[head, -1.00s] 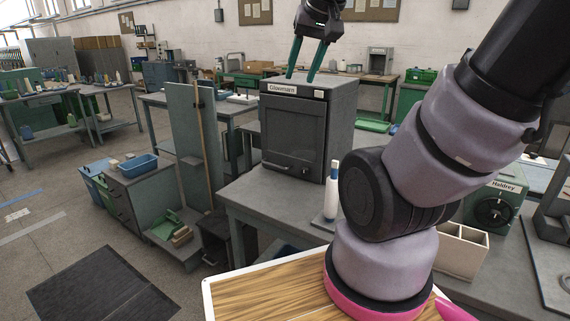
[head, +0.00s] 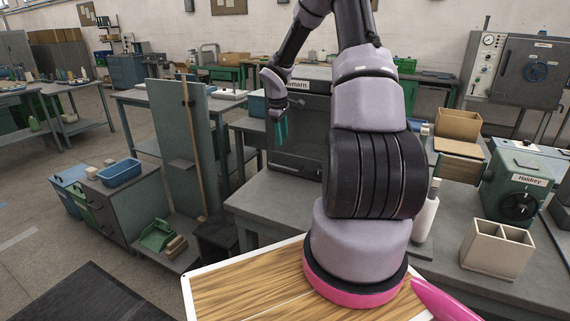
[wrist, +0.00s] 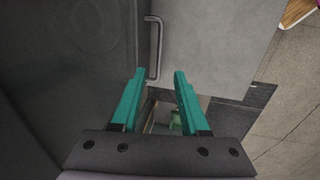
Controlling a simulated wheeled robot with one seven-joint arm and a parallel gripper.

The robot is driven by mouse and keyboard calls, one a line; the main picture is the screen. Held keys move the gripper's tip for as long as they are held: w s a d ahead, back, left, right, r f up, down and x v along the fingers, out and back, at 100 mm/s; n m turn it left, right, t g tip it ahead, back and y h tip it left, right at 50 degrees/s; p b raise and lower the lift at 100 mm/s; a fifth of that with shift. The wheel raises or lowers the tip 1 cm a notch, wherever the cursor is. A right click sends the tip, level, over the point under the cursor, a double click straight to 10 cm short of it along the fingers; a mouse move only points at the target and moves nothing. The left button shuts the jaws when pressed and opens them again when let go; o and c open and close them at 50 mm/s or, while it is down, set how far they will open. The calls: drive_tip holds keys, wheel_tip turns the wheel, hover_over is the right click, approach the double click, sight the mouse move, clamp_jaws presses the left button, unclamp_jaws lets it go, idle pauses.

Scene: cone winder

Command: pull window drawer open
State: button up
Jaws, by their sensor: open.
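The dark grey cabinet (head: 300,108) stands on the grey bench, its labelled top edge and front partly hidden behind my arm. In the wrist view its dark front panel (wrist: 75,50) fills the left side, with a grey bar handle (wrist: 153,48) standing off its edge. I cannot tell from these views whether this front is the window drawer. My gripper (head: 279,132), with teal fingers, hangs in front of the cabinet's left part. In the wrist view my gripper (wrist: 160,74) is open and empty, and the handle appears just beyond the fingertips, nearer the left one.
The grey bench top (head: 270,198) is clear before the cabinet. A white bottle (head: 426,214) and a beige divided box (head: 495,248) stand to the right, near the green Haldrey unit (head: 520,180). A tall grey-green panel (head: 180,140) stands left of the bench.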

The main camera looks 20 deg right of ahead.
sight(285, 167)
drive_tip(key=x, duration=1.3)
drive_tip(key=shift+w+f, duration=0.1)
drive_tip(key=shift+f, duration=0.05)
drive_tip(key=shift+a, duration=0.1)
clamp_jaws()
idle(0.9)
